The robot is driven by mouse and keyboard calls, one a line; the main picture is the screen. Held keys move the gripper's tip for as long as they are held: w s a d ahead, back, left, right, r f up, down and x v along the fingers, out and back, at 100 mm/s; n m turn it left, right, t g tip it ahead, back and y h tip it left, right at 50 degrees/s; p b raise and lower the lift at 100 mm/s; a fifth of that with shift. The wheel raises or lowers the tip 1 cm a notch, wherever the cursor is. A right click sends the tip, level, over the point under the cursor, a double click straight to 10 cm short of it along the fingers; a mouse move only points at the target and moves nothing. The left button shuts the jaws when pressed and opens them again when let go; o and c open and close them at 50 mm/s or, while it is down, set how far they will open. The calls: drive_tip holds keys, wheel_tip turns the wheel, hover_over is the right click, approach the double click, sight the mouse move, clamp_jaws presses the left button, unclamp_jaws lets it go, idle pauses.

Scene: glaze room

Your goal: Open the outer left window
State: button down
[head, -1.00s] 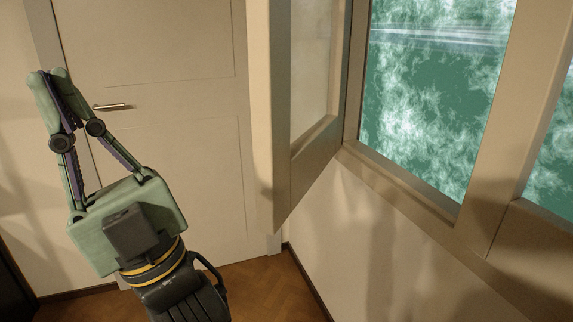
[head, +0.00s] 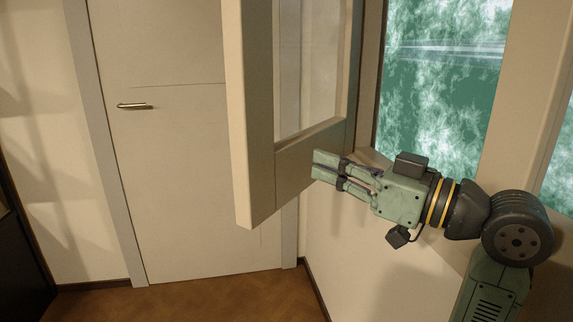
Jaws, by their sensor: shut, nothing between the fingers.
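The outer left window's beige sash (head: 252,165), with a glass pane (head: 304,75), stands swung into the room, well away from its opening (head: 440,80). Its free edge points toward me and to the left. My gripper (head: 318,167) is shut and empty, on the right side of the sash, between it and the window wall. Its fingertips point left at the sash's lower rail (head: 298,170) and overlap it in the picture; I cannot tell if they touch. The window's handle is not visible.
A closed cream door (head: 175,180) with a metal lever handle (head: 134,106) stands behind the sash. A fixed window post (head: 530,60) is at the right. The brown floor (head: 190,295) below is clear. A dark object (head: 22,255) stands at the left edge.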

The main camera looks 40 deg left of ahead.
sight(251, 157)
drive_tip(key=shift+g+h, duration=0.3)
drive_tip(key=shift+h, duration=0.1)
drive_tip(key=a+p, duration=0.1)
drive_tip(key=a, duration=0.2)
drive_tip(key=a+f+p, duration=0.1)
drive_tip(key=a, duration=0.3)
drive_tip(key=s+a+p, duration=0.1)
drive_tip(key=a, duration=0.3)
drive_tip(key=shift+s+a+f, duration=0.1)
drive_tip(key=shift+a+f, duration=0.05)
drive_tip(key=shift+a, duration=0.1)
drive_tip(key=shift+s+a, duration=0.15)
drive_tip(key=shift+a, duration=0.35)
drive_tip(key=w+a+m+t+h+p, duration=0.2)
drive_tip(key=a+m+t+p, duration=0.3)
drive_tip(key=a, duration=2.2)
drive_tip(key=t, duration=0.4)
drive_tip(key=shift+m, duration=0.4)
drive_tip(key=shift+d, duration=0.2)
